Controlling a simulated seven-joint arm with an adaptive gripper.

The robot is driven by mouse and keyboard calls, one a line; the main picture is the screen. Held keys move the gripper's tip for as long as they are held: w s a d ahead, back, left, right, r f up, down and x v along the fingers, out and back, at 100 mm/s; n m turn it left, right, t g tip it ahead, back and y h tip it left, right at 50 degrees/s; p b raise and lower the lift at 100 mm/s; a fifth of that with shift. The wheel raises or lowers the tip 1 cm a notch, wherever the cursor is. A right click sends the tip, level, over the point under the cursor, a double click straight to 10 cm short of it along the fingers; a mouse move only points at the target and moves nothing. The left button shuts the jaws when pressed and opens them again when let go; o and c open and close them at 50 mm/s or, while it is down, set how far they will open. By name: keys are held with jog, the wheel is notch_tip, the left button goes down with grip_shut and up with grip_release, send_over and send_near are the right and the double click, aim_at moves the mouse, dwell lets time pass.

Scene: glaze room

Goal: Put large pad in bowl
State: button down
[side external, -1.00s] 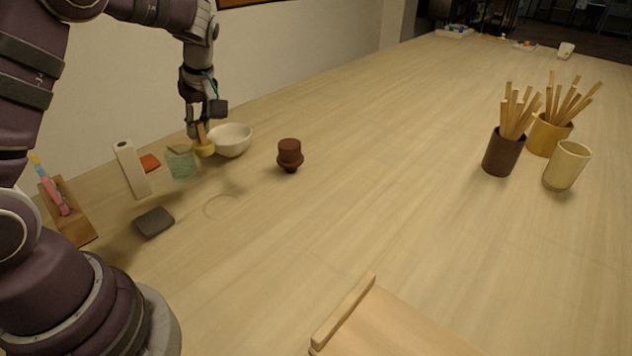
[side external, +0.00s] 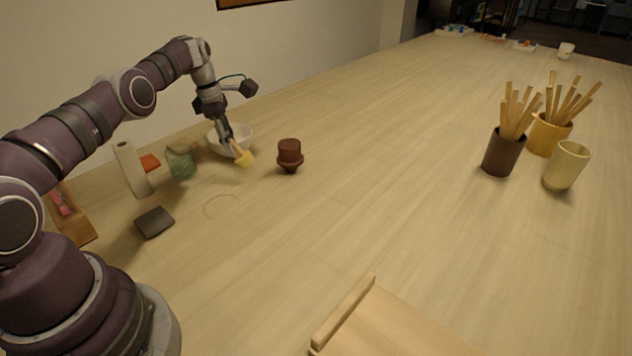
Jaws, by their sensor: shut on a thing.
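My gripper (side external: 230,150) is shut on a short wooden-handled tool with a pale yellow head (side external: 246,159). It holds the tool tilted, with the head down and to the right, in front of the white bowl (side external: 246,134). The gripper partly hides the bowl, and I cannot tell whether the yellow head touches the table. A dark grey pad (side external: 154,222) lies flat on the table nearer my base. A smaller-looking orange-red pad (side external: 150,162) lies farther back. The pictures do not settle which thing is the large pad.
A green glass jar (side external: 181,162) and an upright pale block (side external: 131,168) stand left of the bowl. A dark red-brown turned piece (side external: 290,155) stands to its right. A wooden holder (side external: 74,219) is at left.

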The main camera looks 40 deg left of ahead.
jog(key=n+t, duration=0.1)
jog(key=w+n+t, duration=0.1)
jog(key=n, duration=0.2)
jog(key=shift+w+a+f+t+h, duration=0.1)
jog(key=shift+w+f+t+h, duration=0.15)
jog(key=shift+w+t+h, duration=0.15)
jog(key=n+t, duration=0.2)
jog(key=shift+w+a+n, duration=0.1)
jog(key=shift+w+n, duration=0.2)
jog(key=shift+w, duration=0.05)
jog(key=shift+w+a+r+n+t+y, duration=0.1)
jog(key=shift+w+r+n+t+y, duration=0.05)
jog(key=shift+n+t+y, duration=0.25)
jog(key=shift+w+r+n+t+y, duration=0.1)
jog(key=shift+w+n+t+y, duration=0.15)
jog(key=shift+n, duration=0.25)
jog(key=a+r+n+t+y, duration=0.2)
jog(key=a+r+n+y, duration=0.45)
jog(key=n+y, duration=0.45)
send_near(242, 132)
jog(key=shift+w+a+f, duration=0.1)
jog(key=shift+a+f, duration=0.1)
jog(key=shift+a, duration=0.55)
jog(key=shift+w+a+f, duration=0.15)
jog(key=shift+a+f, duration=0.05)
jog(key=shift+a, duration=0.5)
jog(key=shift+w+a+f, duration=0.1)
jog(key=shift+a+f, duration=0.15)
jog(key=shift+a, duration=0.5)
